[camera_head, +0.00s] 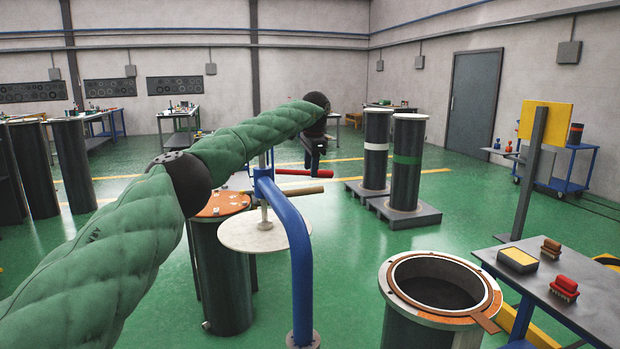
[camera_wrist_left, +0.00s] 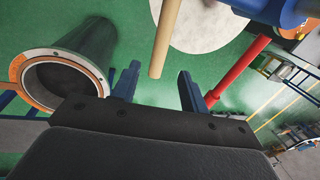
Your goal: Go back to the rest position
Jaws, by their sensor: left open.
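My left arm, in a green padded sleeve, reaches across the head view from the lower left. My left gripper (camera_head: 312,160) hangs at its end above the floor, left of the two tall dark cylinders. In the left wrist view its two blue fingers (camera_wrist_left: 155,90) are apart with nothing held between them. A tan handle (camera_wrist_left: 166,38) lies just beyond the fingers, and a red handle (camera_wrist_left: 238,68) is to the right of them. Whether the fingers touch either handle is hard to tell. My right gripper is in neither view.
An open flanged cylinder (camera_head: 386,283) stands at front right, beside a grey table (camera_head: 590,309) with brushes. A blue post (camera_head: 297,255) carries a round pale plate (camera_head: 250,240) near a cylinder with an orange top (camera_head: 222,204). Green floor is clear in the middle.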

